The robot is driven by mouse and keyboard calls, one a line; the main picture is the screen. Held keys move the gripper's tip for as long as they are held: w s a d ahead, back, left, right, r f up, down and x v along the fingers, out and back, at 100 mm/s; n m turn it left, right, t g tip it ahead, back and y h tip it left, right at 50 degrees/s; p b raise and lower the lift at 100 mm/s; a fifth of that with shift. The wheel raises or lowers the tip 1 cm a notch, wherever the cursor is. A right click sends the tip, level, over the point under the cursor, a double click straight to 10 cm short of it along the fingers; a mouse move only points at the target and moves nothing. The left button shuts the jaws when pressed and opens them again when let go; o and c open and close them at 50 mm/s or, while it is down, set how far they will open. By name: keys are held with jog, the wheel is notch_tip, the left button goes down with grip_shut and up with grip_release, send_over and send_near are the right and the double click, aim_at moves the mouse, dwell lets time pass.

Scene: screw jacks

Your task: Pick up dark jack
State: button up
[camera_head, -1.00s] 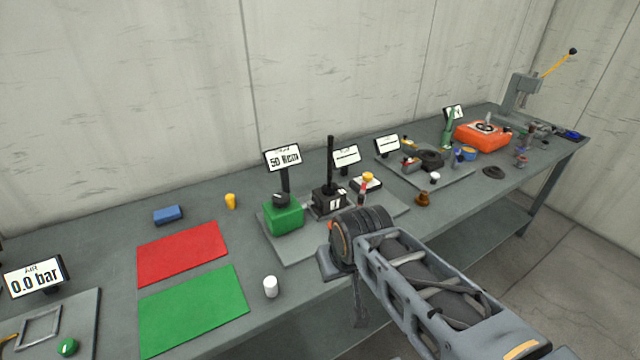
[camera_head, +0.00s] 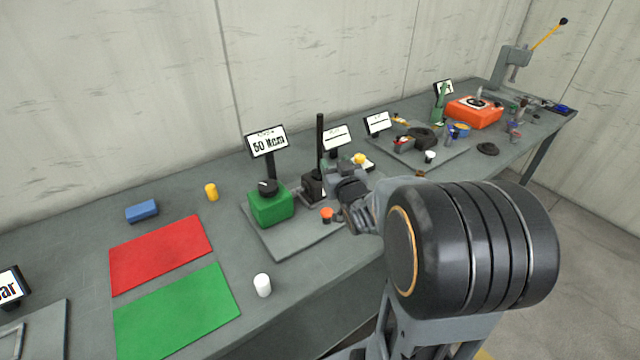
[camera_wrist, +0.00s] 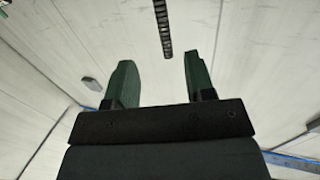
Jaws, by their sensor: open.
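The likely dark jack is a black block with a tall black post (camera_head: 320,140), standing upright on a grey plate beside a green block. Its base (camera_head: 313,187) is partly hidden by my arm in the head view. My gripper (camera_head: 335,164) is close to the post, on its right in the picture; I cannot tell whether they touch. In the wrist view my gripper (camera_wrist: 157,68) has two dark green fingers, spread apart with nothing between them. A dark ribbed rod (camera_wrist: 163,28) shows beyond the fingertips at the top, possibly the jack's screw.
The green block (camera_head: 270,205) with a black knob and a display (camera_head: 266,142) stand left of the post. An orange-topped piece (camera_head: 327,215) is in front of it. A yellow-topped piece (camera_head: 360,159) is to the right. Red and green mats (camera_head: 160,252) lie left.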

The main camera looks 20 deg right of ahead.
aim_at(321, 141)
jog(key=w, duration=0.2)
jog(key=w+p, duration=0.1)
jog(key=w, duration=0.2)
jog(key=w+d, duration=0.1)
jog(key=w, duration=0.2)
jog(key=shift+p, duration=0.35)
jog(key=shift+w+r+p, duration=0.2)
jog(key=shift+w+p, duration=0.1)
jog(key=shift+w, duration=0.2)
jog(key=shift+w+d+f+p, duration=0.15)
jog(key=shift+w+p, duration=0.7)
jog(key=shift+w, duration=1.3)
grip_shut()
